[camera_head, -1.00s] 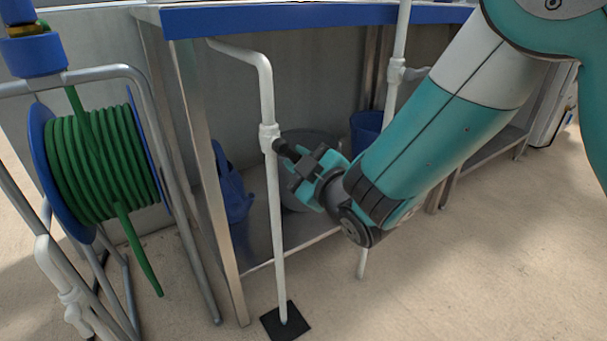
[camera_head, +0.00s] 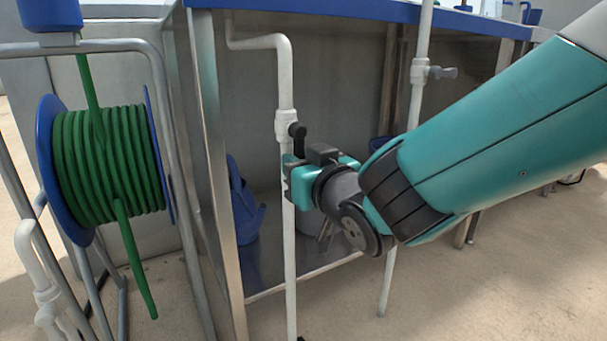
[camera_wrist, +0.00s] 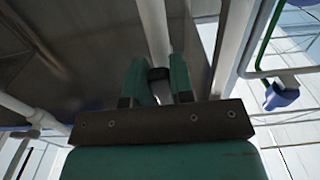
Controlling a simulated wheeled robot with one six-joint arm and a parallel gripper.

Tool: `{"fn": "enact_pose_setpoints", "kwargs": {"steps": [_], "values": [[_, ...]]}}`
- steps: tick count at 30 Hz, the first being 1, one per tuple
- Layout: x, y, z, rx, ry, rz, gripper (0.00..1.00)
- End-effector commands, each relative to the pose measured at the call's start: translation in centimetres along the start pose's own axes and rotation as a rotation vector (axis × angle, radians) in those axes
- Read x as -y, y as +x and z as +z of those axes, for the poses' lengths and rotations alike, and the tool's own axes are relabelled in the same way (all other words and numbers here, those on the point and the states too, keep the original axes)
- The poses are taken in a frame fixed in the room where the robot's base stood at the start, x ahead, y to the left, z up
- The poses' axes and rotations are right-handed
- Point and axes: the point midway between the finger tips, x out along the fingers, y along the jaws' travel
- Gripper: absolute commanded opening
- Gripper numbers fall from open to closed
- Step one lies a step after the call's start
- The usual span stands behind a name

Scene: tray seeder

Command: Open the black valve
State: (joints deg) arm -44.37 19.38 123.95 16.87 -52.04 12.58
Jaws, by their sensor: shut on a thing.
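The black valve (camera_head: 297,130) is on a white vertical pipe (camera_head: 287,82) in the head view. Its black lever points down, close along the pipe. My gripper (camera_head: 298,163) is at the lower end of the lever with its teal fingers shut on it. The fingers hide the lever's end. In the wrist view a dark piece of the lever (camera_wrist: 158,73) shows between the two teal fingers, with the white pipe (camera_wrist: 155,30) beyond it.
A green hose reel (camera_head: 110,160) on a metal frame stands at the left. A blue-edged steel table (camera_head: 360,14) is above and behind, with a blue watering can (camera_head: 243,205) on its lower shelf. Another white pipe with a grey valve (camera_head: 442,72) stands to the right.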

Motion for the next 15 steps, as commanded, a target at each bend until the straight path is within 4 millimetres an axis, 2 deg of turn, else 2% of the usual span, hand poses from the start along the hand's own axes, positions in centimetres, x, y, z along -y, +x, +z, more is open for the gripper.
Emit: {"fn": "enact_pose_setpoints", "kwargs": {"steps": [15], "values": [[0.16, 0.05, -0.31, -0.007, 0.034, 0.000, 0.00]]}}
